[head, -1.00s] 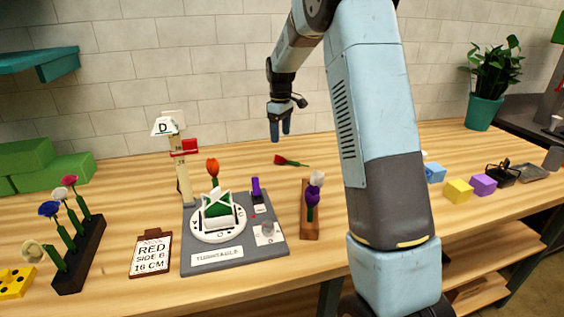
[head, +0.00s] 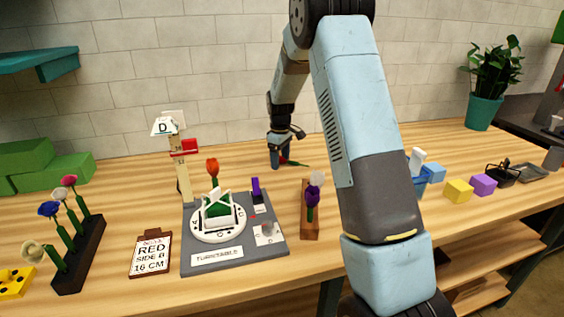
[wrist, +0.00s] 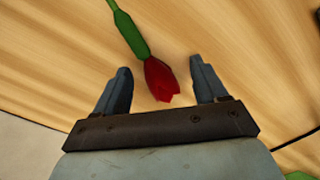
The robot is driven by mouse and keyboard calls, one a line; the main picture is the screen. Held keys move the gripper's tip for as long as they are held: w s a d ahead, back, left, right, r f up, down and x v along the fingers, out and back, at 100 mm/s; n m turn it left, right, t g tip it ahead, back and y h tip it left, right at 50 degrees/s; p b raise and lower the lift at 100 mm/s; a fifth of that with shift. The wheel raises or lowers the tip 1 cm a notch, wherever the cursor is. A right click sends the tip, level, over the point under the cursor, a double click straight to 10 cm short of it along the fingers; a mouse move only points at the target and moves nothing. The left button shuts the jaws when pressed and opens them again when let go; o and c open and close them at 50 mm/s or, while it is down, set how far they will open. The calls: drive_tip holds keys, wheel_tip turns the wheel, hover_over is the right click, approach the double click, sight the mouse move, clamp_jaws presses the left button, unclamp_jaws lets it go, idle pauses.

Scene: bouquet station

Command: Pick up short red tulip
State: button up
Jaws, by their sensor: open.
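The short red tulip lies flat on the wooden table behind the turntable. In the wrist view its red head (wrist: 160,79) is between my open fingers, touching neither as far as I can see. Its green stem (wrist: 130,33) runs up and to the left, out of that view. My gripper (wrist: 161,88) is open and points down over the flower, empty. In the head view my gripper (head: 280,165) is low at the table and hides most of the red head; part of the tulip (head: 296,163) shows to its right.
The turntable (head: 225,262) holds an upright orange-red tulip (head: 212,167). A wooden stand (head: 310,226) with purple and white flowers is in front of my gripper. A post with a D sign (head: 183,180) stands to the left. The table around the lying tulip is clear.

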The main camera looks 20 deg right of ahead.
drive_tip(key=c, duration=0.9)
